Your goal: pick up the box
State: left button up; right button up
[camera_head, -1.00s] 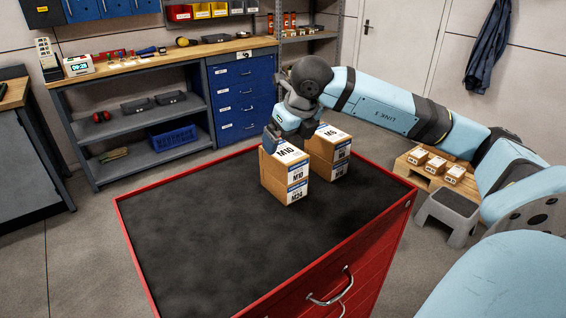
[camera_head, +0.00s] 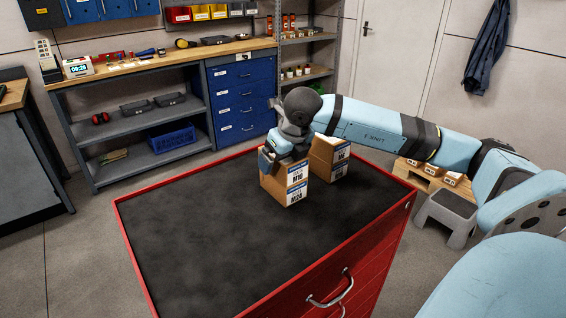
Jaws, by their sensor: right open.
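Several small tan cardboard boxes with white and blue labels stand in two stacks on the black top of the red cabinet (camera_head: 200,235). The front stack has an upper box marked M10 (camera_head: 297,174) on a lower box marked M24 (camera_head: 296,195). The other stack (camera_head: 330,158) stands just behind it to the right. My right gripper (camera_head: 270,160) is open at the left top edge of the M10 box; its body hides most of that box's top. I cannot tell whether the fingers touch it. My left gripper is not in view.
The cabinet top is bare left of and in front of the stacks. A workbench (camera_head: 160,64) with tools and blue drawers stands behind. A grey step stool (camera_head: 448,214) and a pallet (camera_head: 415,173) with small boxes are at the right.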

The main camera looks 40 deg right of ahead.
jog(key=shift+f+b, duration=0.25)
jog(key=shift+b, duration=0.15)
jog(key=shift+c, duration=0.5)
jog(key=c, duration=1.1)
jog(key=shift+r, duration=0.1)
